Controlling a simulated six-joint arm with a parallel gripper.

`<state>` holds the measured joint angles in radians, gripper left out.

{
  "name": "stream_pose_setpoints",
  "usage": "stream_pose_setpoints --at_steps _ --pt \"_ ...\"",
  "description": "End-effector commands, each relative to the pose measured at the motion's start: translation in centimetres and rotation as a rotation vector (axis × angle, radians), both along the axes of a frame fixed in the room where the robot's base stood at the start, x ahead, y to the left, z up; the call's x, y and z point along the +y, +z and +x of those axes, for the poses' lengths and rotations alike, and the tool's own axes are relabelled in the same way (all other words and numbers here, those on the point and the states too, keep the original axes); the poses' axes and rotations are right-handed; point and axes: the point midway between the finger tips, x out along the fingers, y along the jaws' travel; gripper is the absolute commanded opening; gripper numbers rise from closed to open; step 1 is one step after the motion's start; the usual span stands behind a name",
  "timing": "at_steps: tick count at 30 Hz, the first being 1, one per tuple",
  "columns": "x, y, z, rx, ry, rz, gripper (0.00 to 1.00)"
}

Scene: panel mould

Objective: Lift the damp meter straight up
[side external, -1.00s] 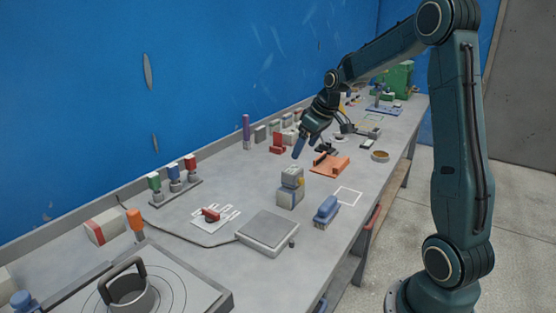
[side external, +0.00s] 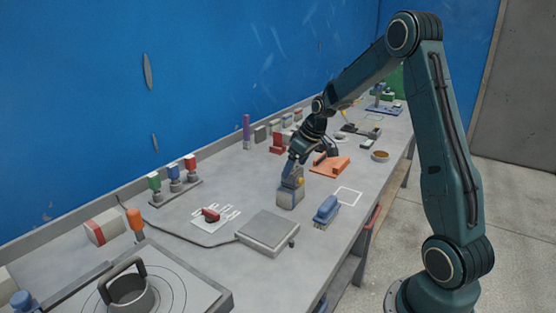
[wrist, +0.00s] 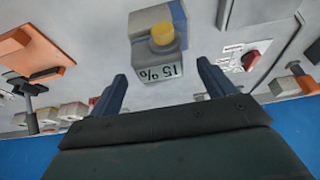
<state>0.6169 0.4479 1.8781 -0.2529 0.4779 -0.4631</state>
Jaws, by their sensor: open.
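The damp meter (side external: 289,196) is a grey box with a yellow knob, upright on the bench in the middle of the side view. In the wrist view my gripper (wrist: 162,72) is open, with one blue finger on each side of the meter's label end. Gaps show between the fingers and the meter, so it is not gripped.
A grey flat plate (side external: 267,231) is in front. An orange block (side external: 330,165) stands behind, right. A white card with a red piece (side external: 211,214) lies left.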

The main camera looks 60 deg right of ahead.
Motion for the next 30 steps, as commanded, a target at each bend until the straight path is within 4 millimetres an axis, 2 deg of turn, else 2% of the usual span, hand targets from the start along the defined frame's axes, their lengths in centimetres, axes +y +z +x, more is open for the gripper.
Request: stream_pose_setpoints --at_steps 3,9,25,26,30 --pt "0.0 -1.4 0.6 0.002 0.000 0.001 0.82" --pt "-0.1 -2.7 1.2 0.000 0.000 -0.001 0.82" --pt "-0.1 -2.8 1.2 -0.001 0.000 -0.001 0.82" --pt "-0.1 -2.8 1.2 -0.001 -0.001 -0.002 0.80" --pt "-0.1 -2.8 1.2 -0.001 0.000 -0.001 0.52"
